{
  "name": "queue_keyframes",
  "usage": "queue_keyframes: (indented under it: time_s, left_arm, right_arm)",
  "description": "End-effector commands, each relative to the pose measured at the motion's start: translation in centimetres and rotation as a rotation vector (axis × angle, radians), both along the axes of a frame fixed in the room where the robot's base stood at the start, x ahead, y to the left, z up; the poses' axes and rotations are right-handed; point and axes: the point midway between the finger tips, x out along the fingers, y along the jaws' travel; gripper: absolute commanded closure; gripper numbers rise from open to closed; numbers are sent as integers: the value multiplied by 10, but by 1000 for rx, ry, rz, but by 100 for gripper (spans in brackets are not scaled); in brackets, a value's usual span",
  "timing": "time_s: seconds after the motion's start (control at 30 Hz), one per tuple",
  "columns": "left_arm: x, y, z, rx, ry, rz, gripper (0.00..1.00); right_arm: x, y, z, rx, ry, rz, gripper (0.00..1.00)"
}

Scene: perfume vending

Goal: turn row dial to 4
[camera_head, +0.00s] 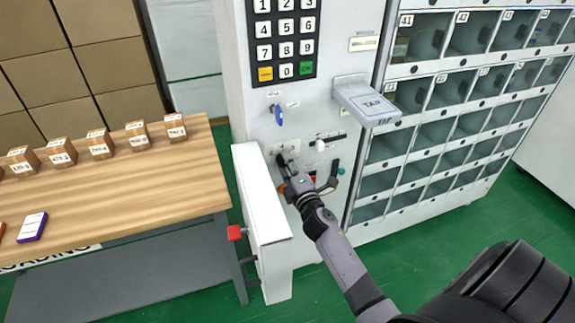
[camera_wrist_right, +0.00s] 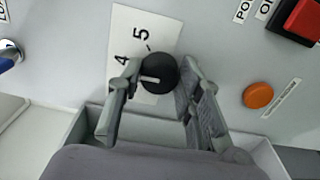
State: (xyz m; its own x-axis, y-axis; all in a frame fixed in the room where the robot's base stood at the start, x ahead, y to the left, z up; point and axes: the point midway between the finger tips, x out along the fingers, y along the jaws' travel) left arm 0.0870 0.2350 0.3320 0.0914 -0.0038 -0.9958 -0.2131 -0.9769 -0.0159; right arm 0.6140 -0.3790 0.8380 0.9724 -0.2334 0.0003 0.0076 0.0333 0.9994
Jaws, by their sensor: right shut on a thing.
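The row dial (camera_wrist_right: 158,72) is a round black knob with a white pointer line, on a white label plate (camera_wrist_right: 128,36) of the machine's front. The numbers 4 and 5 show on the plate; other numbers are hidden. The white line points to the left in the right wrist view, on the side of the 4. My right gripper (camera_wrist_right: 157,84) has one finger on each side of the knob and is shut on it. In the head view my right gripper (camera_head: 284,166) reaches the machine's lower front and covers the dial. My left gripper is not in view.
An orange button (camera_wrist_right: 258,95) and a red switch (camera_wrist_right: 302,18) are to the right of the dial. A keypad (camera_head: 284,38), a blue key (camera_head: 278,115) and a TAP reader (camera_head: 368,100) are above. A table (camera_head: 130,205) with small boxes stands left.

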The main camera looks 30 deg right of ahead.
Motion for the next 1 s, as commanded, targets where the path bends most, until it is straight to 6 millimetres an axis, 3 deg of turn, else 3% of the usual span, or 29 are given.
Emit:
queue_keyframes:
  time_s: [0.57, 0.6, 0.87, 1.0]
  left_arm:
    - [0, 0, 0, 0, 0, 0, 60]
    - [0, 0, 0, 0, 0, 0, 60]
    - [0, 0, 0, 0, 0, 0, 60]
    - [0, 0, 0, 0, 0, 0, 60]
  right_arm:
    - [-1, 0, -2, 35, -4, -1, 95]
    - [-1, 0, -2, 35, -4, -1, 66]
    - [0, 0, -1, 34, -6, -1, 48]
    - [0, 0, -1, 33, -7, 0, 47]
